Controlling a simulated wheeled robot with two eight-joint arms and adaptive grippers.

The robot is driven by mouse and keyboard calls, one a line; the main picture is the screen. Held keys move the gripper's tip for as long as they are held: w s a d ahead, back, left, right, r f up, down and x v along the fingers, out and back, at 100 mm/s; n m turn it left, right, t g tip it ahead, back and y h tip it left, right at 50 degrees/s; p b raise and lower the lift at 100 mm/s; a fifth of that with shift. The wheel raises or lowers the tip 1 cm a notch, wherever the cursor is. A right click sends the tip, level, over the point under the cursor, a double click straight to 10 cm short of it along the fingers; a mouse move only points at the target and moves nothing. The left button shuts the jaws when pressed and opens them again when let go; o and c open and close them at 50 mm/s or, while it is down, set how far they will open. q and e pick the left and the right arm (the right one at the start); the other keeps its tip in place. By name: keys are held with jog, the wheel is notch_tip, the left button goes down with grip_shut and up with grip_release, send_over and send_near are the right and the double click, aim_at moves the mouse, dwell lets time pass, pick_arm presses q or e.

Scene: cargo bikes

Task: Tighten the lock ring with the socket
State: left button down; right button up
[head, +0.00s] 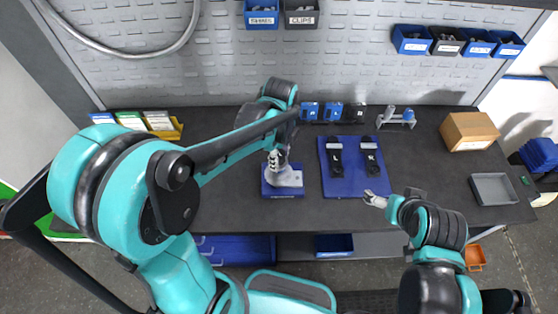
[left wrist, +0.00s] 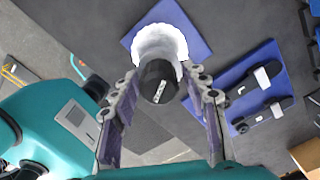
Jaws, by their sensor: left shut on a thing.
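My left gripper (head: 277,156) is above a light grey fixture (head: 288,178) on a small blue base (head: 282,193). In the left wrist view, a black socket (left wrist: 158,82) with a small white label sits between the fingers of this gripper, which is shut on it. The bright round top of the fixture (left wrist: 170,42) shows just beyond the socket. I cannot tell whether they touch. The lock ring cannot be made out; the socket and gripper cover that spot. My right gripper (head: 374,199) is at the front right corner of a blue mat, its jaw state unclear.
The blue mat (head: 353,183) holds two black tools, labelled L (head: 335,157) and K (head: 371,158). Small bins (head: 332,112) and a grey stand (head: 396,118) line the back. A cardboard box (head: 469,131) and grey tray (head: 494,189) are at right. The bench left of the fixture is clear.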

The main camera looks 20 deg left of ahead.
pick_arm(q)
jog(key=n, duration=0.6)
jog(key=shift+w, duration=0.1)
jog(key=n, duration=0.6)
jog(key=shift+n, duration=0.3)
jog(key=shift+f+b, duration=0.95)
jog(key=shift+f, duration=0.05)
dwell(0.3)
jog(key=c, duration=1.5)
grip_release()
grip_shut()
